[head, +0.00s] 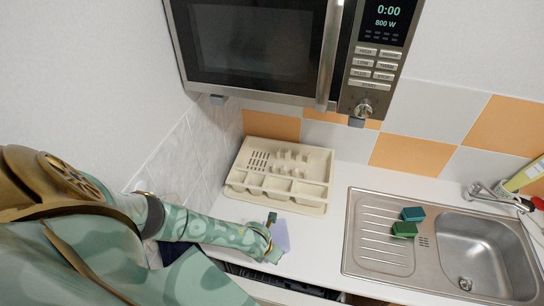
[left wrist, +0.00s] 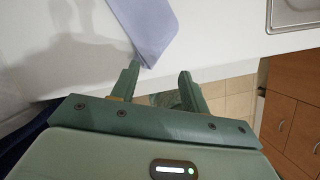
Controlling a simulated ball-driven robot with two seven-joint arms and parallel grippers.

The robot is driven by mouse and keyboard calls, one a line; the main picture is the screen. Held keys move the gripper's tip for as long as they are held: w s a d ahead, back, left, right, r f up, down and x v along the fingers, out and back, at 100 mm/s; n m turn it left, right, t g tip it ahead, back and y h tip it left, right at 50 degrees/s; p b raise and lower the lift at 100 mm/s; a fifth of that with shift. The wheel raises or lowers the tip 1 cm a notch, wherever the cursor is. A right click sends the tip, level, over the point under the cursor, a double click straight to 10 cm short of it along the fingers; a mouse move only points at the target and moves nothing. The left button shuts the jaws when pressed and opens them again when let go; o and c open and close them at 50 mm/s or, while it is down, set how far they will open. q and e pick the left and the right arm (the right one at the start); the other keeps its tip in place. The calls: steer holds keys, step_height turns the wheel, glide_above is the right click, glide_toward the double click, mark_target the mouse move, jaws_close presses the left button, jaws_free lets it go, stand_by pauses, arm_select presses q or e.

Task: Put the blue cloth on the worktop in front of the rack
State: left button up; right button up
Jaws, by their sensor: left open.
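The blue cloth (head: 282,238), pale lavender-blue, lies on the white worktop (head: 322,238) in front of the beige rack (head: 318,207). My left gripper (head: 271,222) is at the cloth's left side and hides part of it in the head view. In the left wrist view the cloth (left wrist: 146,25) lies just beyond the fingertips, with one corner close to the left finger. I cannot tell whether they touch. The left gripper (left wrist: 159,72) is open with nothing between its fingers, near the worktop's front edge. My right gripper is in neither view.
A steel sink (head: 358,205) with a green-blue sponge (head: 404,229) on its drainer is to the right. A microwave (head: 262,84) hangs above the rack. A tiled wall (head: 412,152) stands behind. Worktop between cloth and sink is clear.

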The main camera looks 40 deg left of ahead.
arm_select(q)
steer(key=shift+d+b+v, duration=0.25)
steer(key=shift+b+v, duration=0.15)
steer(key=shift+v, duration=0.75)
steer(key=shift+f, duration=0.1)
